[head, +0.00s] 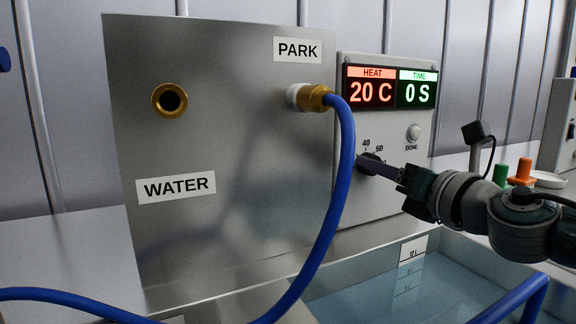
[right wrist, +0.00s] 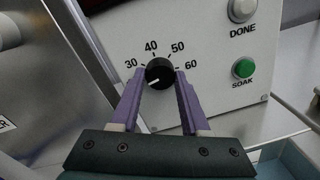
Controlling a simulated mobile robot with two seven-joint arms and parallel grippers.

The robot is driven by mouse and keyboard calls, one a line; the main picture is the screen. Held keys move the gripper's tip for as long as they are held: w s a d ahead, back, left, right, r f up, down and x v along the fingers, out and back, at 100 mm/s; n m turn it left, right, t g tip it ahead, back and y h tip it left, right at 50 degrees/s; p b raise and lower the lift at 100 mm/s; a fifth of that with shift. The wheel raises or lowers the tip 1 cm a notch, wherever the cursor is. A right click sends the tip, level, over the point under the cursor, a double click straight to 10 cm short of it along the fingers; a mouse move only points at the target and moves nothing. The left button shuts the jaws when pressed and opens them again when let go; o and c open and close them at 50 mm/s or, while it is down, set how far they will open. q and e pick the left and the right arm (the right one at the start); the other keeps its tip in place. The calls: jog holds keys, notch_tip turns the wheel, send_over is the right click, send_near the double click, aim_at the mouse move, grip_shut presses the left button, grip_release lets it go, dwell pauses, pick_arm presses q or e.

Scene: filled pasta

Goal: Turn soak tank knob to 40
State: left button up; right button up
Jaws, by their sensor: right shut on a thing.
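The soak tank knob (right wrist: 160,71) is round and black, on a pale control panel (right wrist: 215,50). Its dial is marked 30, 40, 50 and 60 in the right wrist view. The knob's white pointer line is turned to the lower left, below the 30 mark. The purple fingers of my right gripper (right wrist: 159,80) are shut on the knob, one on each side. In the head view the right gripper (head: 373,166) reaches the panel from the right and largely covers the knob. The HEAT display (head: 371,91) reads 20 C. My left gripper is not in view.
The TIME display (head: 417,92) reads 0 S. A DONE button (head: 413,132) and a green SOAK button (right wrist: 243,68) are on the panel. A blue hose (head: 338,190) hangs from the PARK fitting left of the knob. A water tank (head: 400,290) lies below.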

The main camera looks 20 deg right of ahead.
grip_shut()
jog(key=shift+m, duration=0.4)
jog(key=m+p, duration=0.3)
jog(key=m, duration=0.6)
jog(key=m+y+p, duration=0.1)
jog(key=m+p, duration=0.2)
jog(key=m, duration=0.6)
jog(key=shift+d+r+g, duration=0.1)
jog(key=shift+r+g, duration=0.1)
jog(key=shift+g, duration=0.1)
jog(key=shift+m, duration=0.3)
jog(key=o, duration=1.1)
grip_release()
jog(key=shift+o, duration=0.2)
